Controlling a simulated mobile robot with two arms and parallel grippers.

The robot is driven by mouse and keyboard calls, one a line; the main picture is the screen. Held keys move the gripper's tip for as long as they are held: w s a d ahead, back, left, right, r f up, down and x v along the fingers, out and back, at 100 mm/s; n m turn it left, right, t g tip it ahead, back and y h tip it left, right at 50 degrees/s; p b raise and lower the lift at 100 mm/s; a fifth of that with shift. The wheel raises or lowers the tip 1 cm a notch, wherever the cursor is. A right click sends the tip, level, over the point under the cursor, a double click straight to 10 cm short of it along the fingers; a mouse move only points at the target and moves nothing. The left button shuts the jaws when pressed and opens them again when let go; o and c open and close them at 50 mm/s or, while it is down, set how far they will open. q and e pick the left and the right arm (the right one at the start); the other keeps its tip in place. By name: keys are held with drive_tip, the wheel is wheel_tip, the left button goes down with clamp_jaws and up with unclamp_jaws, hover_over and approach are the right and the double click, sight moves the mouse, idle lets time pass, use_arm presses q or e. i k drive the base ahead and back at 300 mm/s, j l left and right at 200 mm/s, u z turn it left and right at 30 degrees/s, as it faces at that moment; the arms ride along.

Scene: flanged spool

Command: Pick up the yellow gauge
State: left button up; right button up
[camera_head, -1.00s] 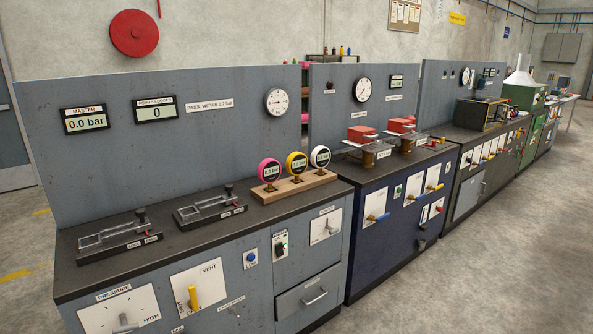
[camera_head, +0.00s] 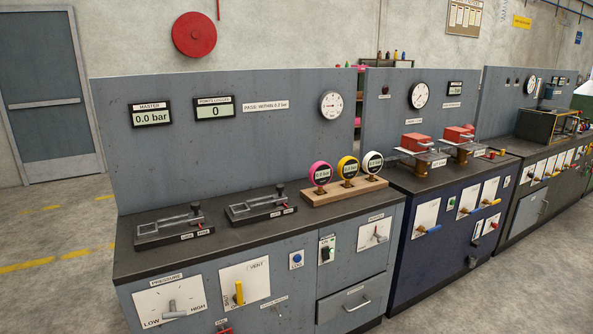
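The yellow gauge (camera_head: 348,168) stands upright in a wooden rack (camera_head: 345,191) on the right part of the grey bench top. It has a round yellow rim, a dark face with a small display, and a brass stem. A pink gauge (camera_head: 320,174) stands to its left and a white gauge (camera_head: 372,163) to its right in the same rack. Neither of my grippers shows in the head view.
Two clamp fixtures (camera_head: 173,225) (camera_head: 262,204) lie on the bench top (camera_head: 225,232) left of the rack. The bench front carries a pressure lever (camera_head: 173,308) and a yellow vent lever (camera_head: 239,292). A blue bench (camera_head: 440,245) stands to the right. Floor (camera_head: 60,290) is free at the left.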

sight(347, 168)
drive_tip(key=i+l+u, duration=0.2)
drive_tip(key=l+u, duration=0.25)
drive_tip(key=i+l+u, duration=0.15)
drive_tip(key=l+u, duration=0.15)
drive_tip(key=u, duration=0.15)
drive_tip(key=l+u, duration=0.45)
